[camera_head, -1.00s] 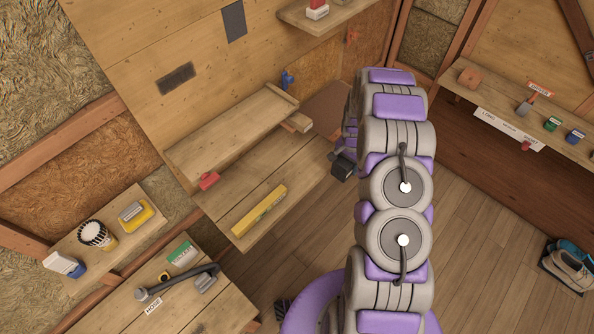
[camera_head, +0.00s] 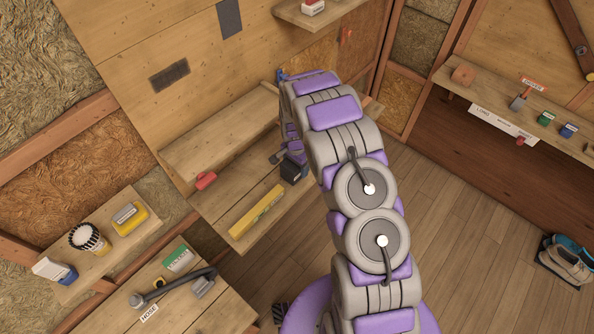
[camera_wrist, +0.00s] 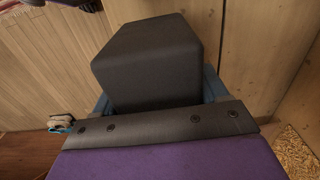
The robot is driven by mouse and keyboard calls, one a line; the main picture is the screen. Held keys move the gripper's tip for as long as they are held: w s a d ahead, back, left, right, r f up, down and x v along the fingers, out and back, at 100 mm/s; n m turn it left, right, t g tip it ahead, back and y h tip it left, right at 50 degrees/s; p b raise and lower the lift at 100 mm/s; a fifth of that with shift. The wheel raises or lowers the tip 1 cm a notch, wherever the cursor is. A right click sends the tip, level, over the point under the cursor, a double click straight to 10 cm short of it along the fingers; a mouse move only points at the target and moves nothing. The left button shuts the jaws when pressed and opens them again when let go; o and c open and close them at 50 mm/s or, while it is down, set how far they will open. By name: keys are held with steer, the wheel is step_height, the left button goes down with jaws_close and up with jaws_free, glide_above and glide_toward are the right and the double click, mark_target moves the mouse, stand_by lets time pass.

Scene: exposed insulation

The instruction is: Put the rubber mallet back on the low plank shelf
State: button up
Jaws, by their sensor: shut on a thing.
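The rubber mallet shows as a black block-shaped head (camera_head: 293,170) in the head view, beside the end of my arm. In the wrist view the dark grey head (camera_wrist: 148,60) fills the upper middle; its handle is not clearly visible. My gripper (camera_head: 284,153) is shut on the mallet, mostly hidden behind my purple and grey arm. The mallet appears over or beside the right part of a low plank shelf (camera_head: 225,205); I cannot tell whether it touches. A yellow spirit level (camera_head: 257,211) and a red-handled tool (camera_head: 205,180) are on the planks to its left.
A plank bench (camera_head: 215,312) at lower left carries a pipe tool (camera_head: 172,287) and a green box (camera_head: 178,259). A small shelf holds a brush (camera_head: 86,238) and a yellow box (camera_head: 129,218).

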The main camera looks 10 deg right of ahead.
steer(key=shift+a+f+b, duration=0.25)
steer(key=shift+f+b, duration=0.1)
steer(key=shift+f, duration=1.25)
steer(key=shift+d+r, duration=0.1)
steer(key=shift+d, duration=0.5)
steer(key=o, duration=1)
steer(key=shift+a, duration=0.45)
